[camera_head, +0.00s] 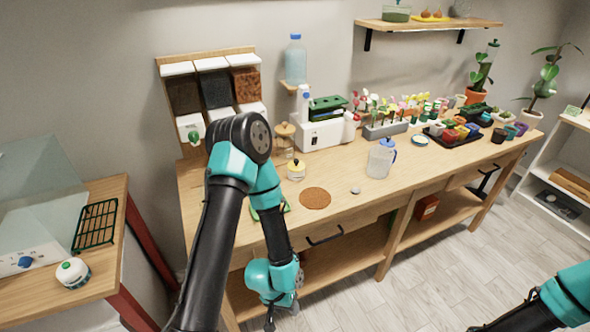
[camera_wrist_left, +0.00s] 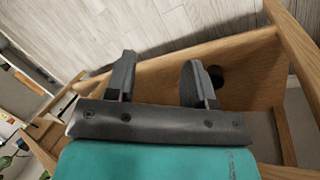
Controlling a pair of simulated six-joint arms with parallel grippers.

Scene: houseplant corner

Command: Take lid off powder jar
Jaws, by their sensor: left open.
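A small jar with a yellowish label and a dark knob on its lid (camera_head: 296,170) stands on the wooden workbench, left of centre; it looks closed. A taller jar with a wooden lid (camera_head: 285,131) stands behind it, partly hidden. I cannot tell for sure which is the powder jar. My left gripper (camera_head: 282,306) hangs low in front of the bench, well below the top and away from both jars. In the left wrist view its two fingers (camera_wrist_left: 160,82) are apart with nothing between them. My right arm shows at the lower right; its gripper is out of frame.
A round brown mat (camera_head: 315,198), a small grey ball (camera_head: 356,190) and a blue-lidded pitcher (camera_head: 380,160) are on the bench. Dispensers (camera_head: 215,90) hang at the back left. Potted plants crowd the right. The bench's front edge and lower shelf are near my left gripper.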

